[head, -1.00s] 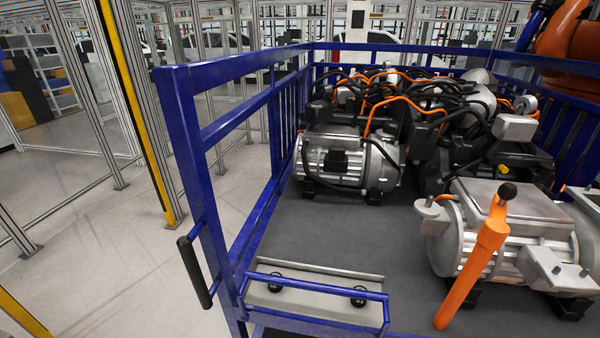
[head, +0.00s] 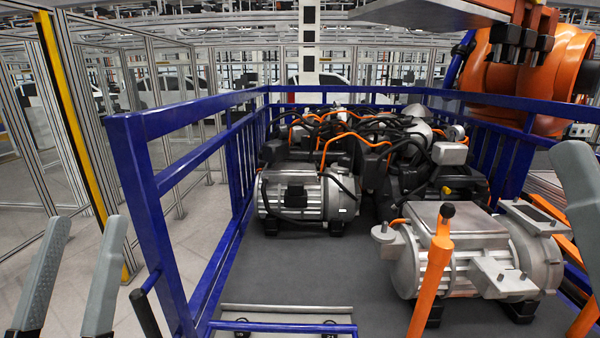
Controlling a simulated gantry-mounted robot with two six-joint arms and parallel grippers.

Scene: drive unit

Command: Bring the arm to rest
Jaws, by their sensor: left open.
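My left gripper (head: 86,224) shows at the lower left, with two long grey fingers pointing up and a clear gap between them. It is open and empty, outside the blue cart's left side in the picture, and its base is cut off by the bottom edge. One grey finger of my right gripper (head: 578,185) shows at the right edge. Its other finger is out of frame, so its opening cannot be seen. Neither gripper visibly touches a drive unit.
A blue-railed cart (head: 150,185) holds a silver drive unit (head: 300,198) at left, another (head: 455,250) at front right, and cabled units behind. An orange post (head: 433,275) stands in front. An orange robot (head: 530,85) is at back right. Floor left of the cart is clear.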

